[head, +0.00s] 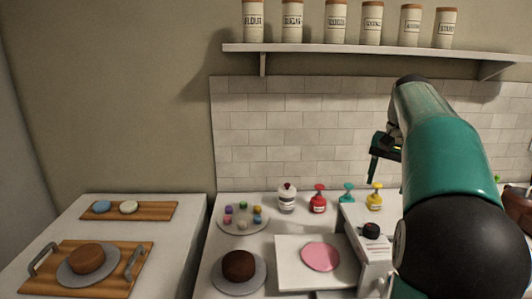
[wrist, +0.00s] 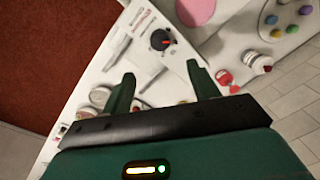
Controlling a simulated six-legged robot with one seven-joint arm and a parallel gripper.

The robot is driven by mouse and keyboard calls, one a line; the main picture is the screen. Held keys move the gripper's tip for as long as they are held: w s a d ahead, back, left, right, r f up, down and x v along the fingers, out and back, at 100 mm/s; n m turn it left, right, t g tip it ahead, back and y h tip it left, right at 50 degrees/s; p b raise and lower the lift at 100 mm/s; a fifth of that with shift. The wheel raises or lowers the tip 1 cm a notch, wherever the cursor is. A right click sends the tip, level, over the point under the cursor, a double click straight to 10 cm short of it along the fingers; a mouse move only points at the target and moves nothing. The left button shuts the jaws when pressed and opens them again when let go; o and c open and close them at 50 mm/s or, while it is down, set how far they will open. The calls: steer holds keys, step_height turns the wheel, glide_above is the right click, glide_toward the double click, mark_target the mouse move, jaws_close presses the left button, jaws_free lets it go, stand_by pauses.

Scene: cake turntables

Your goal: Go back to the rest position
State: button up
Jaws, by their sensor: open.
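My gripper (head: 384,148) is raised in front of the tiled wall, above the counter, at the right of the head view. In the wrist view my gripper (wrist: 163,84) points down at the counter with its two green fingers spread apart. Nothing is between the fingers. A white machine with a black knob (wrist: 162,39) lies below it in that view; the knob also shows in the head view (head: 371,230). My green arm hides part of the right counter in the head view.
A pink disc (head: 320,256) lies on a white board. A dark cake (head: 238,265) and a brown cake (head: 86,258) stand on grey plates. Coloured bottles, including a red one (head: 318,200), line the wall. A shelf (head: 380,49) with canisters hangs above. A gap separates the counters.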

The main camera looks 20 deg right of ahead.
steer(key=s+a+f+n+t+h, duration=0.1)
steer(key=s+a+f+n, duration=0.15)
steer(key=a, duration=0.75)
steer(key=s+a+f+n+t, duration=0.1)
steer(key=s+a+n, duration=0.2)
steer(key=a, duration=0.7)
steer(key=s+a+f+n+t, duration=0.3)
steer(key=s+a+f+n, duration=0.1)
steer(key=s+a+f, duration=0.6)
steer(key=shift+s+a, duration=0.15)
steer(key=shift+a, duration=0.6)
